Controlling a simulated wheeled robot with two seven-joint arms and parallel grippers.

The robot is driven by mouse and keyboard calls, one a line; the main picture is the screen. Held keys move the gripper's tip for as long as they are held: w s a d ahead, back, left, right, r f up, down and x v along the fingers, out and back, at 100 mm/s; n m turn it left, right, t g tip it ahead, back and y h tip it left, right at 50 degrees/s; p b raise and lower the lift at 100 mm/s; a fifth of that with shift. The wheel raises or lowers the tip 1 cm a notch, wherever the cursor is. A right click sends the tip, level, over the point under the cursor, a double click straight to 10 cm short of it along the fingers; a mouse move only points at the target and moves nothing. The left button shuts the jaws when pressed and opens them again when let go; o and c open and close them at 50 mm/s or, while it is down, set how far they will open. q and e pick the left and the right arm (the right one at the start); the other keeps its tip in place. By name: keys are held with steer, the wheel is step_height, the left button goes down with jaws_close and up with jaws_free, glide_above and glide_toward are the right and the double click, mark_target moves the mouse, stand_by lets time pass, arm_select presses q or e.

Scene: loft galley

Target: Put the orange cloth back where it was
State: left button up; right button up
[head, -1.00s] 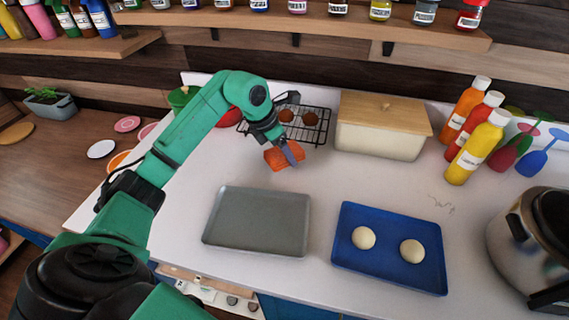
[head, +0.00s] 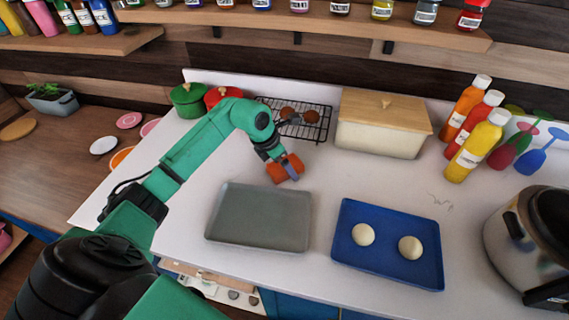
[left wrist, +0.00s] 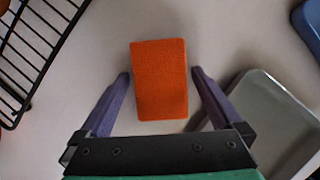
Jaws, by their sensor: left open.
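The orange cloth (head: 277,174) is a small folded block. It appears to lie on the white counter between the wire rack and the grey tray. In the left wrist view, the cloth (left wrist: 160,85) is between the two purple fingers of my left gripper (left wrist: 160,74). A narrow gap shows on each side of it. In the head view, my left gripper (head: 287,167) is low over the cloth and hides part of it. The gripper is open. My right gripper is not in view.
The black wire rack (head: 320,137) with brown round items is behind the gripper. The grey tray (head: 259,217) is in front, with the blue tray (head: 390,275) holding two pale balls to its right. A wooden-lidded box (head: 380,138) stands behind right. Counter right of the cloth is clear.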

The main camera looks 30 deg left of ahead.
arm_select(q)
steer(key=b+v, duration=0.2)
steer(key=v, duration=1)
steer(key=shift+r, duration=0.2)
